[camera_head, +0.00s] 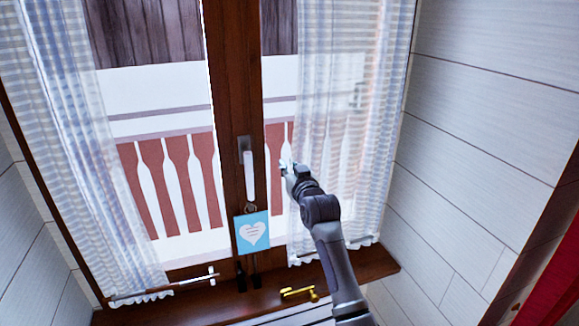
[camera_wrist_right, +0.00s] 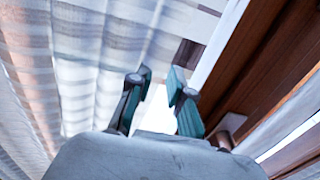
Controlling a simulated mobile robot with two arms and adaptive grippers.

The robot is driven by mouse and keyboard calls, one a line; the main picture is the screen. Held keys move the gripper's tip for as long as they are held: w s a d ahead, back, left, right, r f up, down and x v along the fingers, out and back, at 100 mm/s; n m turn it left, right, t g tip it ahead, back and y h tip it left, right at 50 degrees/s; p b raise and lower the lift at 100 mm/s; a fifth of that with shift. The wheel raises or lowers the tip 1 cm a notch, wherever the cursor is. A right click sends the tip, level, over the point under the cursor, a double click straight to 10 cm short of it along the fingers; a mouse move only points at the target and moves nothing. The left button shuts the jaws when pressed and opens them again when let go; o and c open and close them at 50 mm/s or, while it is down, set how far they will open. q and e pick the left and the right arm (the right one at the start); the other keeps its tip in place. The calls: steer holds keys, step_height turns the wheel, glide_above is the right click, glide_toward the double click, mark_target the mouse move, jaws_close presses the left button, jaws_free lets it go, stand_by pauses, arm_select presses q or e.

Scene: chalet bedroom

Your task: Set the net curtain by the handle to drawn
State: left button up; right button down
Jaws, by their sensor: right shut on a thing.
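The white sheer net curtain (camera_head: 345,75) by the handle hangs over the right window pane, with its free edge a little right of the window's middle post. Its folds fill the left of the right wrist view (camera_wrist_right: 95,60). The white window handle (camera_head: 249,175) points down on the dark wooden post. My right gripper (camera_head: 288,167) is at the curtain's free edge, just right of the handle, shut on the curtain. In the right wrist view its fingers (camera_wrist_right: 158,88) have a narrow gap between them; the pinched cloth is hard to make out. My left gripper is out of view.
Another net curtain (camera_head: 75,140) hangs at the left pane. A blue heart card (camera_head: 252,233) hangs below the handle. A brass fitting (camera_head: 300,293) lies on the wooden sill (camera_head: 375,265). A panelled wall (camera_head: 480,130) bounds the right side.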

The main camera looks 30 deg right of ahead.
steer(key=c, duration=1)
jaws_free()
steer(key=shift+c, duration=0.2)
steer(key=v, duration=1.2)
steer(key=shift+f, duration=0.1)
steer(key=shift+c, duration=0.3)
